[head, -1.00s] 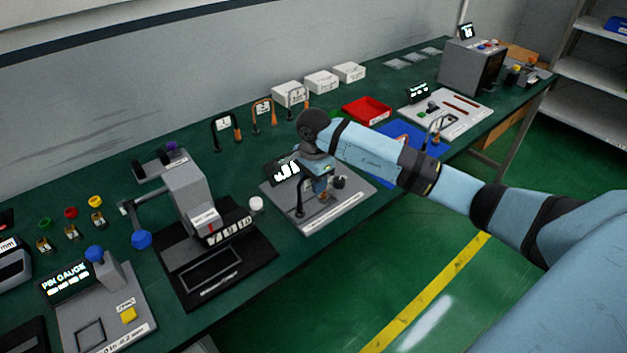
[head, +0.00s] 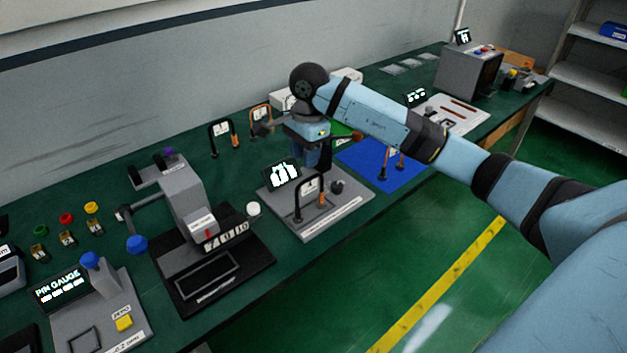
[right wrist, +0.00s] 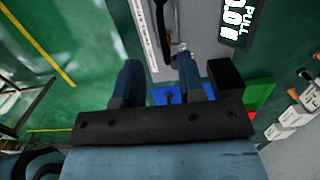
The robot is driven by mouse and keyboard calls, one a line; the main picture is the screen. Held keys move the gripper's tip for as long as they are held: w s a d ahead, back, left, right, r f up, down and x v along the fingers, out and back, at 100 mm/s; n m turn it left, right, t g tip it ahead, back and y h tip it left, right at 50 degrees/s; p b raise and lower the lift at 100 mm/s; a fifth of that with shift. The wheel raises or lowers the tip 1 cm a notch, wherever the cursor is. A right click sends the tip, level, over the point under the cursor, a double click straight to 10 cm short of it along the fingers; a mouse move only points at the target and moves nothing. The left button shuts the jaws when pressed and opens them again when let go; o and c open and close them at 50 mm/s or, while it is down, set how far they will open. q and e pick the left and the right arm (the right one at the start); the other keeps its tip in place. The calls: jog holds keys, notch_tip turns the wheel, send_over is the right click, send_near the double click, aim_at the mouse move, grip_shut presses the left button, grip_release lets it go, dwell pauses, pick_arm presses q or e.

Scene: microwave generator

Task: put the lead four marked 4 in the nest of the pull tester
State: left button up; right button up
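The pull tester (head: 335,213) is a grey plate with a lit display, on the green bench in the middle of the head view. A lead (head: 298,207) with a black leg, an orange leg and a white tag stands upright on its plate. The tag's number is too small to read, and I cannot tell how its ends sit in the nest. My right gripper (head: 313,160) is above and behind this lead, apart from it. In the right wrist view its two fingers (right wrist: 158,75) are spread with nothing held between them. My left gripper is out of view.
Other leads stand at the back (head: 222,139) and on a blue mat (head: 360,165) to the right. A grey press-like machine (head: 187,195) and a pin gauge (head: 100,305) stand to the left. White boxes and a green tray (head: 338,129) are partly behind my arm.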

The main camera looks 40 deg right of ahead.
jog(key=s+a+f+m+t+y, duration=0.1)
jog(key=s+a+f+m+y, duration=0.15)
jog(key=a+y, duration=0.45)
jog(key=s+a+f+m+y, duration=0.1)
jog(key=s+a+m+y, duration=0.3)
jog(key=a, duration=0.5)
jog(key=s+a+f+m+t+y, duration=0.1)
jog(key=s+a+f+m+y, duration=0.1)
jog(key=s+a+m+y, duration=0.35)
jog(key=s+d+f+n+t+h, duration=0.2)
jog(key=s+f+n+t+h, duration=0.1)
jog(key=f+n, duration=0.4)
jog(key=s+d+f+n+t+h, duration=0.2)
jog(key=s+f+n+h, duration=0.4)
jog(key=n, duration=0.8)
jog(key=s+d+f+n+t+h, duration=0.2)
jog(key=s+f+n+h, duration=0.3)
jog(key=f+n, duration=0.5)
jog(key=shift+s+f+n+t, duration=0.15)
jog(key=shift+n+t, duration=0.35)
jog(key=shift+t, duration=0.4)
